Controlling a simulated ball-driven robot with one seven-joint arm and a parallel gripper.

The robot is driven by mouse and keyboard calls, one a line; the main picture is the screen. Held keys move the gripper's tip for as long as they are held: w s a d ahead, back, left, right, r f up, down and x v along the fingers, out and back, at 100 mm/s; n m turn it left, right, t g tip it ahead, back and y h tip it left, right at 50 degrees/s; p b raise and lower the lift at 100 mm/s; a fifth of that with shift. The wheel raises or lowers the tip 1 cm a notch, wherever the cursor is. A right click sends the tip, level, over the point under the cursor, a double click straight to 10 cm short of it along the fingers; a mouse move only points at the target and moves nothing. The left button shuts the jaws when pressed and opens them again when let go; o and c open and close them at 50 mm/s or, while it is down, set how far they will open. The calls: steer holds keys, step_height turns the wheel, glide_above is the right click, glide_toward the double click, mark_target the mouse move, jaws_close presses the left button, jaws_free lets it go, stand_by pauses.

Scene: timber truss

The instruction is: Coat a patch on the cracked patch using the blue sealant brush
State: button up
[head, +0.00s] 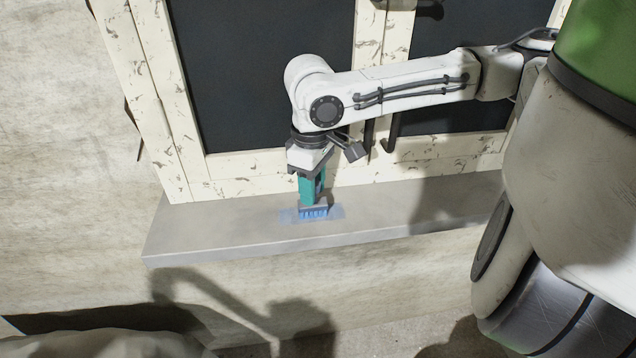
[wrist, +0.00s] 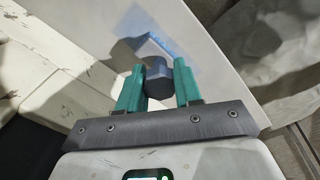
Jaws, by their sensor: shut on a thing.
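My gripper (head: 312,187) has teal fingers and points down over a grey window sill (head: 400,211). It is shut on the sealant brush, whose blue bristles (head: 314,212) touch or nearly touch the sill. In the wrist view, the brush's grey handle (wrist: 158,82) sits between the two teal fingers of my gripper (wrist: 159,85). A bluish patch (head: 337,211) shows on the sill around the bristles, and it also shows in the wrist view (wrist: 131,25). No crack can be made out; the brush covers the middle of the patch.
A window with a chipped cream frame (head: 183,100) and dark panes (head: 265,75) rises behind the sill. A dark handle (head: 392,130) sticks out from the frame. The sill is bare on both sides of the brush. A rough pale wall (head: 60,150) lies left.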

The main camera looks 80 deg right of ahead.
steer(key=shift+s+d+r+p, duration=0.1)
steer(key=shift+s+d+p, duration=0.2)
steer(key=shift+s, duration=0.4)
steer(key=shift+s+d, duration=0.35)
steer(key=shift+s, duration=0.45)
steer(key=shift+w+a+p, duration=0.25)
steer(key=shift+w+a, duration=0.1)
steer(key=shift+w, duration=0.45)
steer(key=shift+w+a+p, duration=0.25)
steer(key=shift+w+a, duration=0.05)
steer(key=shift+w, duration=0.45)
step_height(320, 180, up, 6)
steer(key=p, duration=0.6)
steer(key=shift+s, duration=0.15)
